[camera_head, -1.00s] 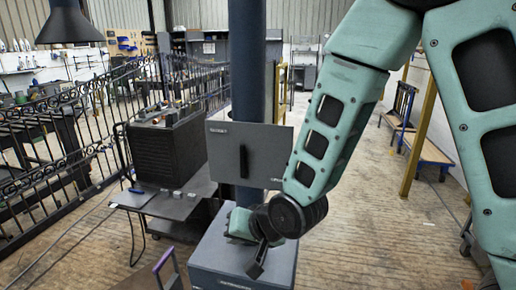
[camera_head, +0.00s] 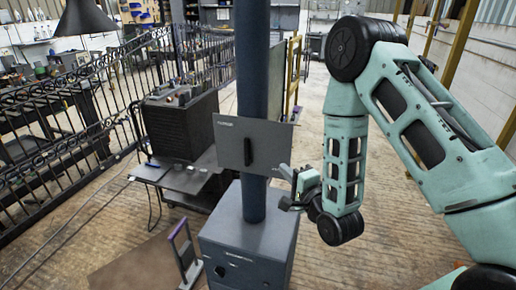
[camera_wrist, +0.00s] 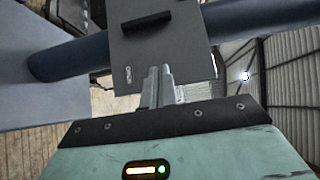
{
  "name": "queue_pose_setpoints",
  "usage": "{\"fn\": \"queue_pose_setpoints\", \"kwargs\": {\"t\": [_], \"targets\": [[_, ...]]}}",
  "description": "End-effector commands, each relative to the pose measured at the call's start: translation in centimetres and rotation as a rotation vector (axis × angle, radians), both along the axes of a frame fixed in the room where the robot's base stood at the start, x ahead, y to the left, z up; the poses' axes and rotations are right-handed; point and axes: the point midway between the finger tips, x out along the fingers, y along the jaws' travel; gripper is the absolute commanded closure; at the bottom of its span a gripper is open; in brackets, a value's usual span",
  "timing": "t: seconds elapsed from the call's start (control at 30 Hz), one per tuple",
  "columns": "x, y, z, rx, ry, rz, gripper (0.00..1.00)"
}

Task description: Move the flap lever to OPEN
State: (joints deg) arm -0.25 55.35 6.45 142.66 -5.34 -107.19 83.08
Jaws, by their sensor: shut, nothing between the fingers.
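A flat grey panel (camera_head: 275,140) is fixed to the dark blue post, with a black bar-shaped lever (camera_head: 247,152) standing upright at its middle. Small lettering sits at the panel's upper left and lower right, too small to read surely. In the wrist view the panel (camera_wrist: 185,50) and black lever (camera_wrist: 146,22) lie beyond my fingertips. My gripper (camera_head: 286,172) is at the panel's lower right corner, right of the lever and apart from it. In the wrist view my gripper (camera_wrist: 160,75) has its fingers together and empty; whether they touch the panel's edge is unclear.
The blue post (camera_head: 253,60) rises from a grey-blue box (camera_head: 248,245) with a dark knob on its front. A black ribbed unit (camera_head: 180,125) on a low table stands left, before an iron fence (camera_head: 60,160). Wooden floor lies open at the right.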

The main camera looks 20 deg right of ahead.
Motion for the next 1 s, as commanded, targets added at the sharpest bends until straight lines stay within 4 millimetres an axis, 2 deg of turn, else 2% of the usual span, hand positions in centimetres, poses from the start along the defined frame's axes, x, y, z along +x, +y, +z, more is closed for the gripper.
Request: {"fn": "queue_pose_setpoints", "kwargs": {"t": [0.47, 1.0], "targets": [[0.2, 0.0, -0.2, 0.001, -0.005, 0.000, 1.00], [2.1, 0.3, -0.6, -0.002, -0.006, 0.003, 1.00]]}}
